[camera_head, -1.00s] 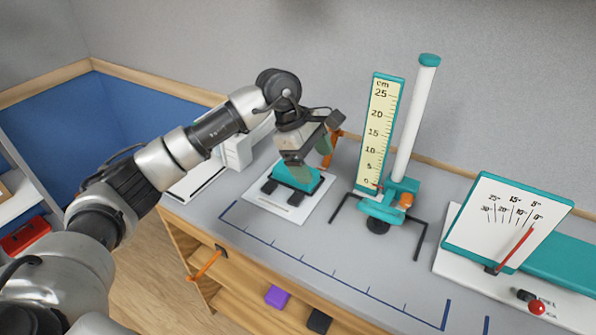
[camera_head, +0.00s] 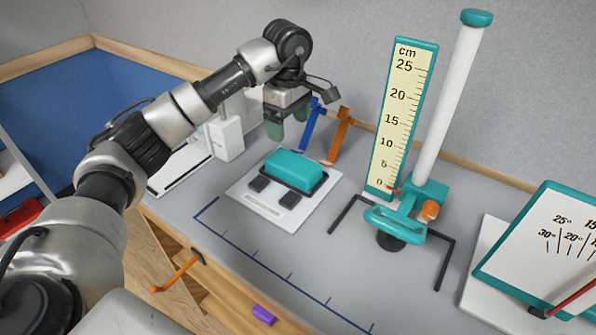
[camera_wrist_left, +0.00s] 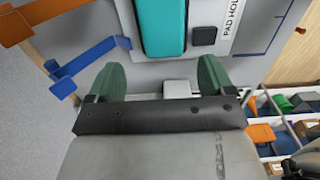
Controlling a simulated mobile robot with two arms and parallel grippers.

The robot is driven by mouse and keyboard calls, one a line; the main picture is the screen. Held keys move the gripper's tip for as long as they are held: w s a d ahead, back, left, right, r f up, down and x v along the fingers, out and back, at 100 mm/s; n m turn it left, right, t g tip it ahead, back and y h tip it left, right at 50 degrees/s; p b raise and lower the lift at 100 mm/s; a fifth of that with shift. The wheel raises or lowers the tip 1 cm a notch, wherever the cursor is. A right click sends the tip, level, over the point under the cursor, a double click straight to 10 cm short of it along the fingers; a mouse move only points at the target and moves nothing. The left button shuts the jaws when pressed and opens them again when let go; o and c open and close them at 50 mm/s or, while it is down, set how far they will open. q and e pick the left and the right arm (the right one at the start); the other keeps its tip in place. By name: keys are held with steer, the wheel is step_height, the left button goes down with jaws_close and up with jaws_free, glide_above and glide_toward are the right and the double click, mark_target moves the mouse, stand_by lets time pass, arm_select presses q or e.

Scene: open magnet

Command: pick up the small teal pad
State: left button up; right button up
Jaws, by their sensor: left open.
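The teal pad (camera_head: 296,170) lies in a dark frame on a white holder plate (camera_head: 263,211) on the grey bench. It also shows in the left wrist view (camera_wrist_left: 162,28) at the top, just beyond the fingertips, with lettering on the plate beside it. My left gripper (camera_head: 288,128) hangs above and behind the pad in the head view, apart from it. In the left wrist view its two green fingers (camera_wrist_left: 158,82) are spread with nothing between them. My right gripper is not in view.
Blue and orange brackets (camera_head: 328,130) stand close behind the pad. A white block (camera_head: 225,138) is to its left. A ruler stand (camera_head: 402,118) with a tall white tube stands to the right. An angle board (camera_head: 540,250) is at far right.

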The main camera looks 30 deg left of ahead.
mark_target(290, 160)
arm_select(q)
step_height(290, 160, down, 5)
steer(key=shift+s+f+p, duration=0.15)
steer(key=shift+f+p, duration=0.05)
steer(key=shift+p, duration=0.15)
step_height(290, 160, down, 4)
steer(key=shift+s+d+f+p, duration=0.1)
steer(key=shift+d+p, duration=0.05)
steer(key=shift+p, duration=0.5)
steer(key=shift+f, duration=0.6)
steer(key=c, duration=0.7)
steer(key=shift+r, duration=0.15)
